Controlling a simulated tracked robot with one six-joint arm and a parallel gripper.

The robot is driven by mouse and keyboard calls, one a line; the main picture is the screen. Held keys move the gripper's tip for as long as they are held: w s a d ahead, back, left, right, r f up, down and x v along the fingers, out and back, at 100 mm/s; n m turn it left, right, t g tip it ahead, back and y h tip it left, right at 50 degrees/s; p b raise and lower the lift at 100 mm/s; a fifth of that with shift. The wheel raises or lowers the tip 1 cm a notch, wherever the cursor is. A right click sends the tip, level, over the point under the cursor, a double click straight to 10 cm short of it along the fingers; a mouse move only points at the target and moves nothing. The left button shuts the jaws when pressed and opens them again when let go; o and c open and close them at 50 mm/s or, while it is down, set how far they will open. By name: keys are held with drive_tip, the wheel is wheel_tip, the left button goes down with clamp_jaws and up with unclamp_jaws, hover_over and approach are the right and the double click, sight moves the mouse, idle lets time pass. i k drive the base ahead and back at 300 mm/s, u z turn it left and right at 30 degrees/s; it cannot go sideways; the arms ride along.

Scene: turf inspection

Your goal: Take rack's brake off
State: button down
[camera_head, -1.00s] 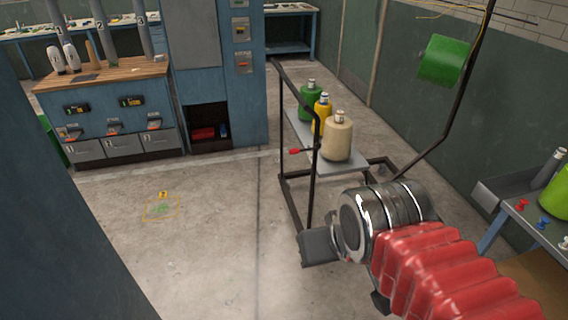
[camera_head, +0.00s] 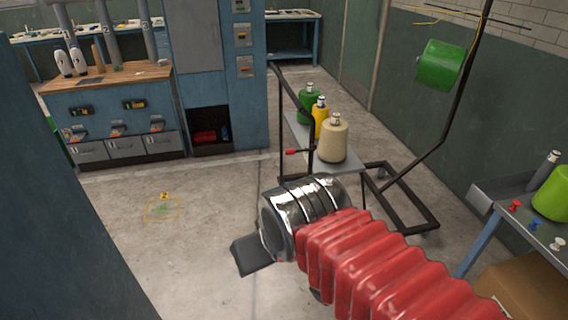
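The rack (camera_head: 428,222) is a black tubular frame on the floor with a grey shelf (camera_head: 345,163). The shelf bears a green cone (camera_head: 308,105), a yellow cone (camera_head: 320,120) and a beige cone (camera_head: 333,142) of yarn. A short lever with a red knob (camera_head: 291,152) sticks out to the left from the rack's side and looks like its brake. My gripper (camera_head: 250,256) is in front of the rack, below and to the left of the lever and apart from it. My wrist hides the rack's near lower part. I cannot tell whether the fingers are open.
A blue cabinet (camera_head: 255,110) and a workbench with a wooden top (camera_head: 120,76) stand behind left. A table (camera_head: 485,240) with coloured pins is at right. A green roll (camera_head: 442,64) is on the rack's tall pole. The floor left of the rack is clear, apart from a yellow-outlined mark (camera_head: 163,208).

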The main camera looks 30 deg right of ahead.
sight(290, 151)
drive_tip(key=i, duration=1)
